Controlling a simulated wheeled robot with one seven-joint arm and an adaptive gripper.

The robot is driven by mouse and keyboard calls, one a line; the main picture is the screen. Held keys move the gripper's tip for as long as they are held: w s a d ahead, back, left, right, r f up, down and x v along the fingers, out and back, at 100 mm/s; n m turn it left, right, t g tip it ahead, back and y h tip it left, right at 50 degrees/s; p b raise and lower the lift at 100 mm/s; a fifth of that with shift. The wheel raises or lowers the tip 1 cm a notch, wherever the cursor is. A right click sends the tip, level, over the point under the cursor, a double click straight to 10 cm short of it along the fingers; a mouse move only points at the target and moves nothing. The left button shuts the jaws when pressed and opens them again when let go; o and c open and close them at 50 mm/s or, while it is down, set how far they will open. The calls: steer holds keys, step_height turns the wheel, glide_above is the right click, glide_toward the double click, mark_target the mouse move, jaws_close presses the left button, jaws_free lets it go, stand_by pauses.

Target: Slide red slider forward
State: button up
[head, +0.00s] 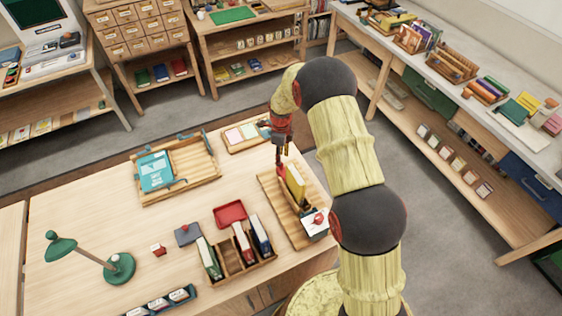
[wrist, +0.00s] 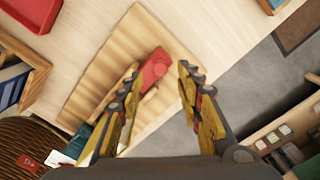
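The red slider (wrist: 154,69) is a small red block on a slatted wooden rack (wrist: 105,75). My gripper (head: 282,157) points down just above the slider. In the wrist view my gripper (wrist: 159,70) is open, its two yellow fingers apart with the slider between them, nearer the left finger. Whether either finger touches the slider I cannot tell.
A white box with a red top (head: 315,223) stands at the rack's near end. A book holder (head: 235,262), red tray (head: 230,213) and green lamp (head: 118,267) are to the left. A small card tray (head: 244,134) lies behind. Table between lamp and blue-book tray is mostly clear.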

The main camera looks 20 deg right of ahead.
mark_target(284, 174)
steer(key=shift+f, duration=2.35)
steer(key=c, duration=0.4)
jaws_close()
steer(key=shift+w+r, duration=0.1)
